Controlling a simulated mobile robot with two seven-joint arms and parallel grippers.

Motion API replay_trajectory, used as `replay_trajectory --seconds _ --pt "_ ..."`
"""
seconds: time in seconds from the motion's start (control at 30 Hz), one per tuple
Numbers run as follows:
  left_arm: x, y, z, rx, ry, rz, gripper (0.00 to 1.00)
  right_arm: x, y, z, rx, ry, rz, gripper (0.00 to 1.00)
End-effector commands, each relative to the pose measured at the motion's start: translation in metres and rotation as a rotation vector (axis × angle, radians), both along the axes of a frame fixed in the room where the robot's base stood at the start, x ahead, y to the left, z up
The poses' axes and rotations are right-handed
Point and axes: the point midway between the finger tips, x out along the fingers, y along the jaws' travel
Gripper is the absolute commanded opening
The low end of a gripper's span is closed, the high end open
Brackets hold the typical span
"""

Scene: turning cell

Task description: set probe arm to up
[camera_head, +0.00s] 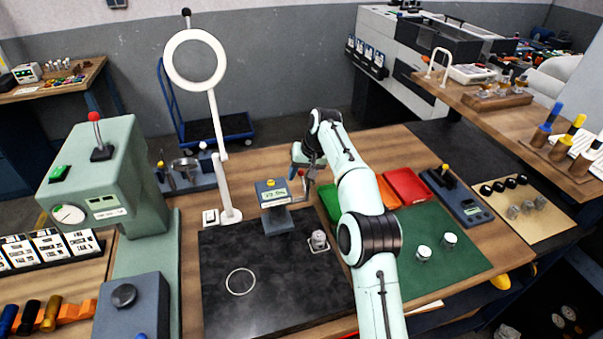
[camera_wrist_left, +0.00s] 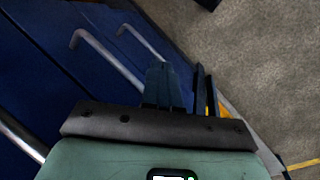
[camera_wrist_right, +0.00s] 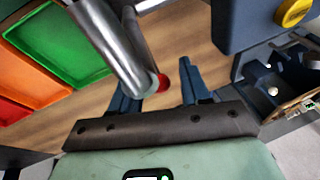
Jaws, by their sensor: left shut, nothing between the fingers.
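A silver metal arm with a red tip, which looks like the probe arm (camera_wrist_right: 112,42), crosses the right wrist view from the upper left. Its red end lies at the gap between the fingers of my right gripper (camera_wrist_right: 158,88), and the rod covers part of one finger. The fingers are apart; I cannot tell whether they touch the arm. In the head view my right gripper (camera_head: 308,180) is just right of a blue-grey unit (camera_head: 276,222) with a display and yellow knob. My left gripper (camera_wrist_left: 166,88) is shut and empty.
Green, orange and red trays (camera_head: 406,186) lie beside my right arm. A white ring lamp (camera_head: 219,130) stands left of the unit. A small metal part (camera_head: 319,240) sits on the dark mat (camera_head: 270,315). Blue drawers with bar handles (camera_wrist_left: 95,55) are near my left gripper.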

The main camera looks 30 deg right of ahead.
Motion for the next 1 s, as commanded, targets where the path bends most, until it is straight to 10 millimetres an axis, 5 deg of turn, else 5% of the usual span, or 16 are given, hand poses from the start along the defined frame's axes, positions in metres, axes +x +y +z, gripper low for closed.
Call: replay_trajectory --seconds 0.17,0.6,1.0 --pt "0.0 0.0 0.0 0.0 0.0 0.0 0.0 -0.002 -0.001 0.007 -0.001 -0.002 0.0 0.46" --pt "0.0 0.0 0.0 0.0 0.0 0.0 0.0 -0.021 -0.009 0.064 -0.001 -0.002 0.0 0.46" --pt "0.0 0.0 0.0 0.0 0.0 0.0 0.0 -0.024 -0.01 0.071 0.0 0.0 0.0 0.46"
